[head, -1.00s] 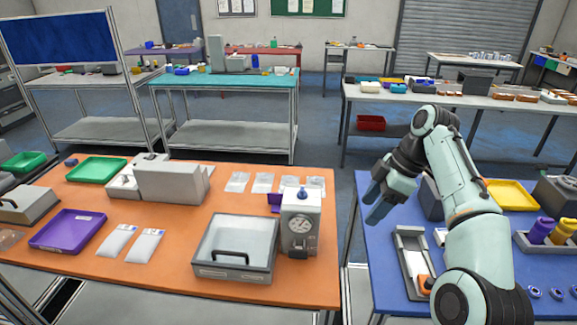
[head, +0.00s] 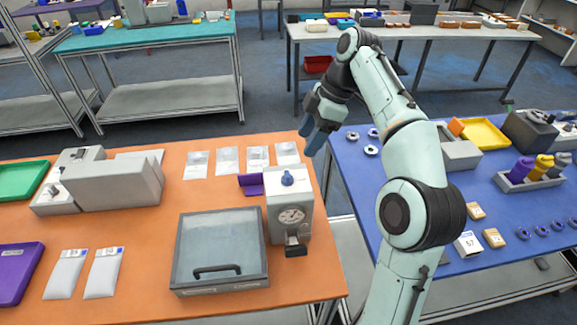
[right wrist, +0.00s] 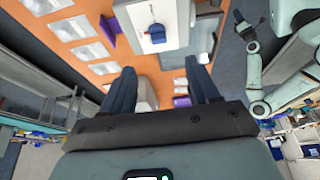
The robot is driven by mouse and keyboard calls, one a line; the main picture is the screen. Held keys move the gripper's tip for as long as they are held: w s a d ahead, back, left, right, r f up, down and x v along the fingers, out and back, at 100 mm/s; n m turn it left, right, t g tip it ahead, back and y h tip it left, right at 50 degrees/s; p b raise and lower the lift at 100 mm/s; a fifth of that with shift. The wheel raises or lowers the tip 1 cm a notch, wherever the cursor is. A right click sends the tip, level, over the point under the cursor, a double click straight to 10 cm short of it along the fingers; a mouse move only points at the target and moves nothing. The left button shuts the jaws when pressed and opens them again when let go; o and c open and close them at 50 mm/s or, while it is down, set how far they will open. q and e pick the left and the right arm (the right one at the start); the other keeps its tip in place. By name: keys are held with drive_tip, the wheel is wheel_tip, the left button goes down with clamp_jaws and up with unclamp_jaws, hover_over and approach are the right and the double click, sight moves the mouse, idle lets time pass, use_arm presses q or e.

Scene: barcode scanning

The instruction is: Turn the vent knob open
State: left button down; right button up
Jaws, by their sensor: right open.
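The blue vent knob (head: 287,178) sits on top of a pale box-shaped unit (head: 280,205) with a round gauge on its front, on the orange table. The knob also shows near the top of the right wrist view (right wrist: 157,35), apart from the fingers. My right gripper (head: 313,138) is open and empty, beyond the unit and a little right of it, above the table's far right corner. Its two dark fingers (right wrist: 160,80) are spread in the right wrist view. What looks like my left arm shows small at that view's right, its dark gripper (right wrist: 241,20) too small to read.
A glass-lidded case (head: 220,255) stands left of the unit. A purple piece (head: 250,186) is close beside the unit, and clear packets (head: 227,161) lie behind it. A blue table (head: 350,180) with small parts stands to the right, across a gap.

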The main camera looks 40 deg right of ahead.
sight(287, 173)
drive_tip(key=x, duration=1.1)
drive_tip(key=shift+w, duration=0.3)
drive_tip(key=c, duration=1)
